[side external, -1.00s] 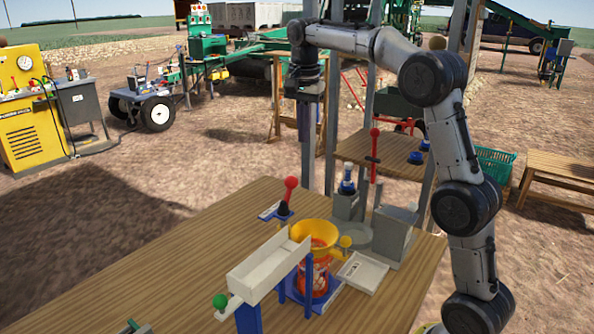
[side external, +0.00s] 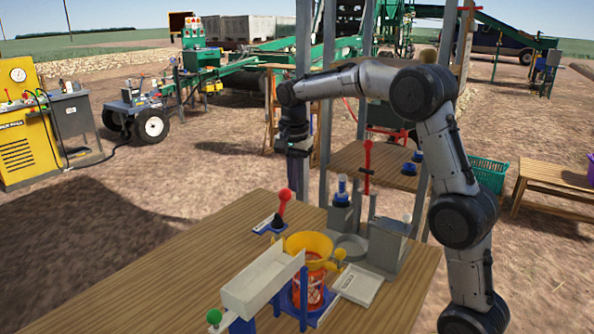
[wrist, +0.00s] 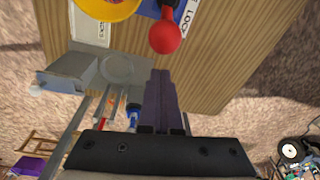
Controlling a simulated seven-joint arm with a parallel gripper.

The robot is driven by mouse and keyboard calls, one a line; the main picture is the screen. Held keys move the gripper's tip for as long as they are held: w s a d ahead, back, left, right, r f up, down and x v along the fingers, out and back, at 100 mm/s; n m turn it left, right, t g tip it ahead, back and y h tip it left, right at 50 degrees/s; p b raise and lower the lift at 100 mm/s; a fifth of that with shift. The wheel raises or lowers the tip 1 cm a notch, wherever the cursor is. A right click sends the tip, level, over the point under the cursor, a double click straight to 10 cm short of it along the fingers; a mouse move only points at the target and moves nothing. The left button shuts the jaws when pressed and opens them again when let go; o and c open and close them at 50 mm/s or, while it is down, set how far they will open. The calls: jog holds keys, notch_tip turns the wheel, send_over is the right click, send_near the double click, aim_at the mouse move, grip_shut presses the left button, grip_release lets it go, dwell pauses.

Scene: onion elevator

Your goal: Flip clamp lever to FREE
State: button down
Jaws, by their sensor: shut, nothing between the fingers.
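A lever with a red ball knob (side external: 284,195) and a black base stands on a blue and white labelled plate (side external: 262,227) on the wooden table; the label is too small to read. In the wrist view the red knob (wrist: 165,37) lies just beyond my fingertips, and the plate (wrist: 181,14) is partly cut off. My gripper (wrist: 161,72) is shut and empty, pointing down. In the side view my gripper (side external: 298,198) is close to the knob, at its right and apparently behind it. I cannot tell whether they touch. Which lever is the clamp lever is not legible.
A yellow funnel (side external: 308,243) over a red-filled container, and a pale chute (side external: 262,283) with a green knob, stand in front. A second red-knobbed lever (side external: 367,158), a blue-capped post (side external: 341,190) and a grey box (side external: 388,240) stand to the right. The table's left part is clear.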

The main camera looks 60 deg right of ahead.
jog(key=shift+s+a+r, duration=0.1)
jog(key=shift+a, duration=0.35)
jog(key=shift+s+a+r, duration=0.1)
jog(key=shift+a, duration=0.35)
jog(key=shift+a, duration=0.1)
jog(key=shift+a+r, duration=0.15)
jog(key=shift+a, duration=0.05)
